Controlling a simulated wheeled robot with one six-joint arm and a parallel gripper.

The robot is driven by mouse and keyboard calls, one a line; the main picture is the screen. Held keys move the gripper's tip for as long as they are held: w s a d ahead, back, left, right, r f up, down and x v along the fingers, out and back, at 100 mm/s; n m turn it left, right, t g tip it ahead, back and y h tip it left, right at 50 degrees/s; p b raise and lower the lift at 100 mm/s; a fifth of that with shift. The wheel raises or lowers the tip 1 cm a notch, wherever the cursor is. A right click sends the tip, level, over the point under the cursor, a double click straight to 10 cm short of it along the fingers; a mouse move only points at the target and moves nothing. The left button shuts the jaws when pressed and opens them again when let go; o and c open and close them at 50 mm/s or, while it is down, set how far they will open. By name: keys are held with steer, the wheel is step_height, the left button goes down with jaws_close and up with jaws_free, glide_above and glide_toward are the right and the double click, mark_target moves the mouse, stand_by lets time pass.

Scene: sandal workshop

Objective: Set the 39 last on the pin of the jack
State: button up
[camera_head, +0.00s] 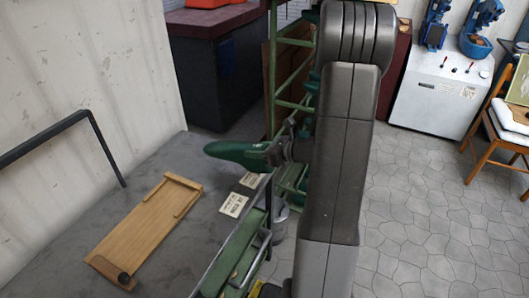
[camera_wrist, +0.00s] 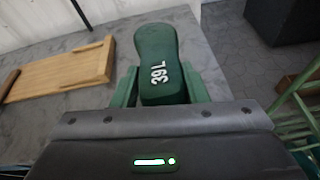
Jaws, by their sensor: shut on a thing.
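The green last (camera_wrist: 157,50) carries the white marking "39 L" in the wrist view. My gripper (camera_wrist: 160,88) is shut on it, with one green finger on each side of its near end. In the head view the last (camera_head: 236,152) sticks out to the left from my gripper (camera_head: 283,150), lying roughly level above the grey bench top. I cannot make out the jack or its pin for certain in either view; my arm hides part of the area behind it.
A wooden board with raised strips (camera_head: 146,228) lies on the grey bench (camera_head: 165,165), left of the last. Small white labels (camera_head: 234,205) lie near the bench edge. A green rack (camera_head: 292,90) stands behind my arm. A white cabinet (camera_head: 437,92) and a chair (camera_head: 497,135) stand right, beyond clear floor.

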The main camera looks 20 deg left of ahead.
mark_target(219, 145)
steer(key=shift+w+a+p, duration=0.1)
steer(key=shift+w+a, duration=0.1)
steer(key=shift+a, duration=2.1)
steer(key=shift+w+a+p, duration=0.15)
steer(key=shift+w+a, duration=0.05)
steer(key=shift+a, duration=2.15)
steer(key=shift+w+a+p, duration=0.1)
steer(key=shift+w+a, duration=0.1)
steer(key=shift+a, duration=2.1)
steer(key=shift+a+f, duration=0.2)
steer(key=shift+a, duration=0.05)
steer(key=shift+d+f+b, duration=0.1)
steer(key=shift+f+b, duration=1.35)
steer(key=shift+b, duration=0.05)
steer(key=shift+f, duration=0.25)
steer(key=o, duration=1.1)
steer(key=shift+c, duration=0.2)
steer(key=v, duration=1.4)
steer(key=shift+f, duration=0.1)
